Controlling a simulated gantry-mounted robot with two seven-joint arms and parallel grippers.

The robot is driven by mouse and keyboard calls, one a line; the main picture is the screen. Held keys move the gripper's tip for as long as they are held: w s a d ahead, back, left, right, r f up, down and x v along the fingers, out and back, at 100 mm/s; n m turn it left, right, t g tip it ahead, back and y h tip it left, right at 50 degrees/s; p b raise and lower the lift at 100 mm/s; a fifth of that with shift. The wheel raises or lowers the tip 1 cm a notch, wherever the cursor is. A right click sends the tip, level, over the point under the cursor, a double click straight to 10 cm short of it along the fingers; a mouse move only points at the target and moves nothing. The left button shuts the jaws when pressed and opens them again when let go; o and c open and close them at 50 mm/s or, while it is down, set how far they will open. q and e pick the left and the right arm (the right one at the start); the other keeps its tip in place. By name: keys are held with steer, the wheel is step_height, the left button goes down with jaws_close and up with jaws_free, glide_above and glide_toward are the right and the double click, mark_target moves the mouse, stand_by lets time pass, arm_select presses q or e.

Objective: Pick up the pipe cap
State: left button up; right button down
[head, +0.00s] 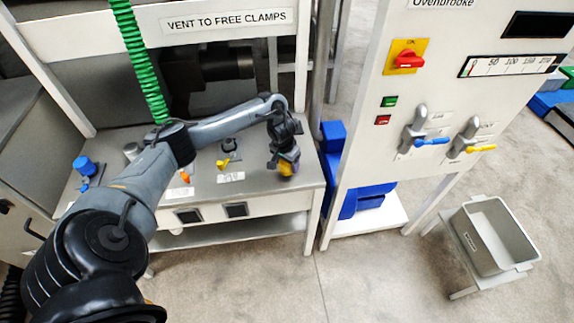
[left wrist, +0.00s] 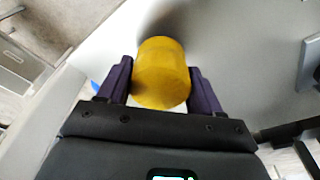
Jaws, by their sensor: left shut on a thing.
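The pipe cap is a yellow cylinder (left wrist: 161,72) in the left wrist view, between the two dark purple fingers of my left gripper (left wrist: 160,82). The fingers press on its two sides. In the head view my left gripper (head: 285,160) is over the right end of the grey bench, with the yellow cap (head: 287,168) showing at its tips. I cannot tell whether the cap touches the bench top. My right gripper is in neither view.
The grey bench (head: 255,180) carries a blue-topped fitting (head: 84,166) and small yellow and orange handles. A white control panel (head: 440,110) with levers stands to the right. A grey bin (head: 492,240) sits on a low stand at far right. The floor in front is clear.

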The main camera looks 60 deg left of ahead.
arm_select(q)
steer(key=r, duration=0.1)
steer(key=w+d+r, duration=0.1)
steer(key=d+r+p, duration=0.1)
steer(key=r, duration=0.1)
steer(key=shift+w+d, duration=0.2)
steer(key=shift+w, duration=0.05)
steer(key=w+d+r+p, duration=0.4)
steer(key=d+p, duration=0.1)
steer(key=d, duration=0.3)
steer(key=shift+r, duration=0.4)
